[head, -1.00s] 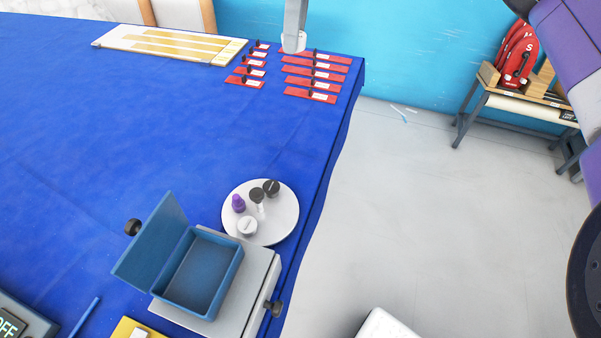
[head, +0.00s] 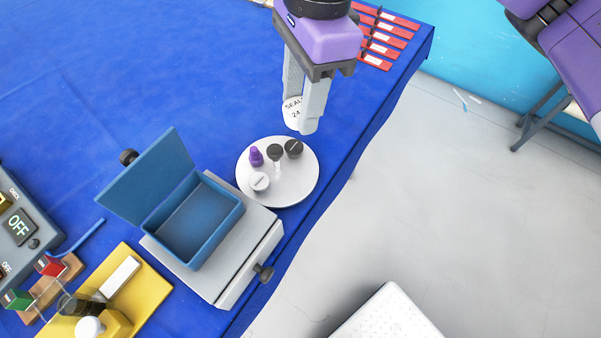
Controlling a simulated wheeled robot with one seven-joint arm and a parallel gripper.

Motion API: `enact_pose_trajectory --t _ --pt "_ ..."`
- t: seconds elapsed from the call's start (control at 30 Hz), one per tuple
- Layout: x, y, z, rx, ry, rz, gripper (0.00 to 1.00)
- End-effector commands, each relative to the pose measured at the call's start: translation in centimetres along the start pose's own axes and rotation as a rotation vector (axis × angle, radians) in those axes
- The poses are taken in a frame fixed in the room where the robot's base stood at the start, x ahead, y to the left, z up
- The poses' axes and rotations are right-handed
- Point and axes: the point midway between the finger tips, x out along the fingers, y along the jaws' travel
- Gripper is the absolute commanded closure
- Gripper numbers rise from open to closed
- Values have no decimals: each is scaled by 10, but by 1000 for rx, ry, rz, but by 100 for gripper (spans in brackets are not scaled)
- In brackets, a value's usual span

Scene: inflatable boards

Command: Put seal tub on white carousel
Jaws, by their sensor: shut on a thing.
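The seal tub (head: 292,113) is a white tub with dark lettering that reads "SEALS 24". My gripper (head: 305,120) is shut on it and holds it in the air just behind the white carousel. The white carousel (head: 297,190) is a round white disc on the blue table, near its right edge.
An open blue box (head: 193,222) with a raised lid sits on a grey stand beside the carousel. A yellow board (head: 150,290) and an OFF control box (head: 22,228) lie at the left. Red strips (head: 385,38) lie at the back.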

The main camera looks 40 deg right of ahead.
Motion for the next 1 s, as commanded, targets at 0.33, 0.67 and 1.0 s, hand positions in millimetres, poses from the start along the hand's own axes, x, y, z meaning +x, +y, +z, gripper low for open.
enact_pose_trajectory --t 0.33,0.67,1.0 --pt "83 2 -10 4 -4 7 100" --pt "138 0 -17 6 -2 2 100" --pt "176 1 -21 7 -2 4 100"
